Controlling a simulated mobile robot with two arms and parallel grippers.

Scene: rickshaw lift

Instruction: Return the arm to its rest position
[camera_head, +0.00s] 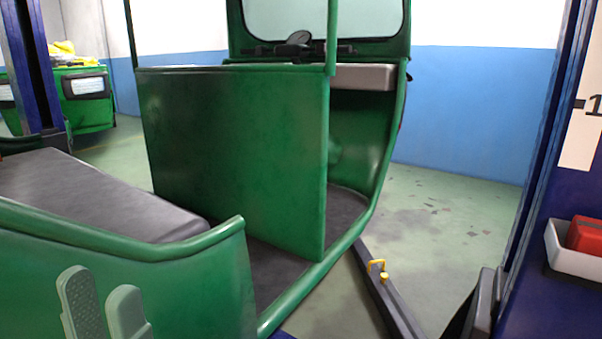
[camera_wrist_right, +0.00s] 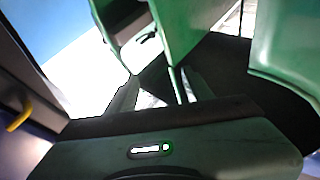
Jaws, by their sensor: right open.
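A blue lift post (camera_head: 545,150) stands at right, with a white tray (camera_head: 572,262) holding a red object (camera_head: 586,235). A dark lift arm (camera_head: 375,297) with a yellow handle (camera_head: 377,267) runs beside the rickshaw. Another green vehicle (camera_head: 85,105) stands at far left.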

